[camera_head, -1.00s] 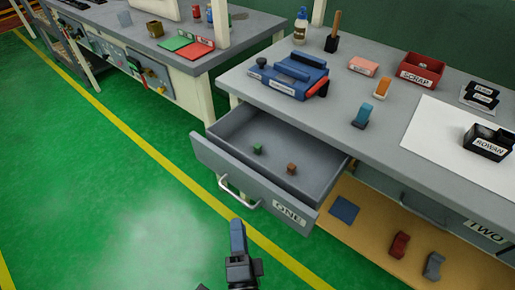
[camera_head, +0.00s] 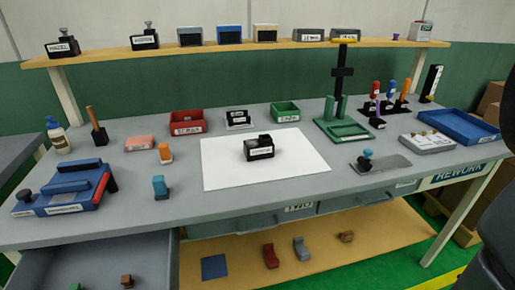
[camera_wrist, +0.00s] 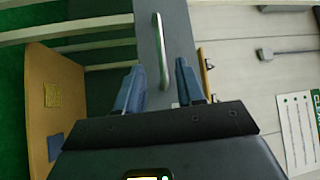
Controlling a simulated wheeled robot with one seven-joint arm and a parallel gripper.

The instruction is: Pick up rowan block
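The rowan block (camera_head: 259,148) is a small black block with a raised top piece and a white label. It stands upright on a white sheet (camera_head: 225,173) in the middle of the workbench in the head view. The label is small now, but the earlier head frame reads ROWAN. My gripper (camera_wrist: 158,66) shows only in the wrist view, with its two blue fingers apart and nothing held between them. A drawer front with a metal handle (camera_wrist: 162,50) lies beyond the fingers. The rowan block does not show in the wrist view.
An open drawer (camera_head: 110,262) juts out at lower left. A red bin (camera_head: 187,122), a green bin (camera_head: 285,111) and a black labelled item (camera_head: 238,119) stand behind the sheet. A blue fixture (camera_head: 65,190) is left; a green stand (camera_head: 343,128) is right. A shelf (camera_head: 220,48) crosses above.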

